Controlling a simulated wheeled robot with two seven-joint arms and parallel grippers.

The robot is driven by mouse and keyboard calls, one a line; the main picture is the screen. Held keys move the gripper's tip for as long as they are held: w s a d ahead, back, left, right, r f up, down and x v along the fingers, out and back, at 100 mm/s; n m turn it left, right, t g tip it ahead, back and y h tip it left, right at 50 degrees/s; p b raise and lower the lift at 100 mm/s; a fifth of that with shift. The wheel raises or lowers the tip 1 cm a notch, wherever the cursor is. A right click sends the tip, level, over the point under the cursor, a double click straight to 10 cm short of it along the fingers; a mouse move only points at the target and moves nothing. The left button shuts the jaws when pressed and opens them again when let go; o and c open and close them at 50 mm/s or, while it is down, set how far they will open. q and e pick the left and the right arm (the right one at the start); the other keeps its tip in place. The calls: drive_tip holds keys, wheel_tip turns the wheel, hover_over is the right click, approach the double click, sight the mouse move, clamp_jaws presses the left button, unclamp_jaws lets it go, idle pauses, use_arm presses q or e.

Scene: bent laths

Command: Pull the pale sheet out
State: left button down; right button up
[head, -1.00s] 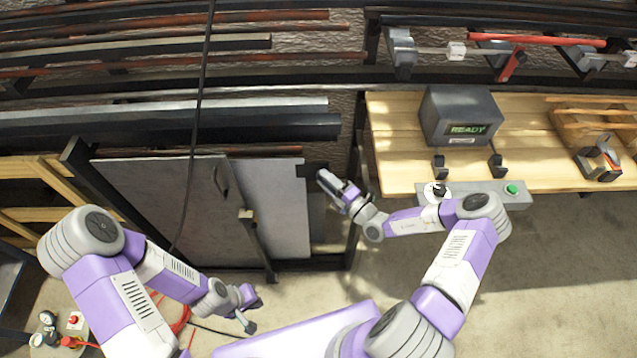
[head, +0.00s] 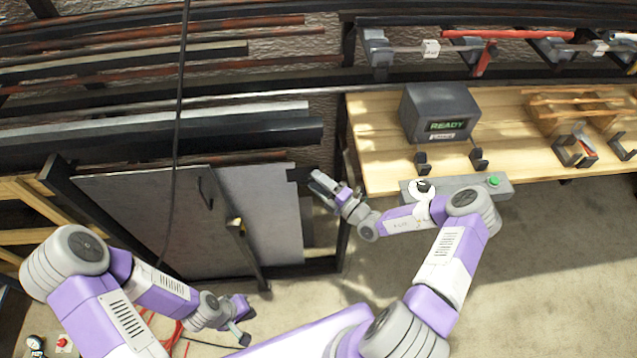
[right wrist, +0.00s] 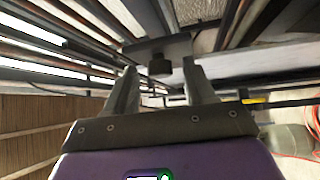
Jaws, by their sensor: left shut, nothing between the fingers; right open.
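The pale sheet (head: 262,215) stands upright in the floor rack, partly behind a darker grey sheet (head: 140,215) on its left. A dark piece (head: 298,174) sits at its upper right edge. My right gripper (head: 318,184) is open just right of that piece, apart from the sheet in the head view. My left gripper (head: 246,326) is shut and empty, low in front of the rack.
A dark rack post (head: 245,252) stands before the sheets, and a black cable (head: 180,110) hangs in front. A wooden bench (head: 375,140) with a grey READY box (head: 438,112) is to the right. Long bars lie on racks behind. The floor (head: 560,270) at right is clear.

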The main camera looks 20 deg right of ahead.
drive_tip(key=v, duration=0.7)
drive_tip(key=shift+s+d+p, duration=0.15)
drive_tip(key=shift+s+p, duration=0.15)
drive_tip(key=shift+p, duration=0.05)
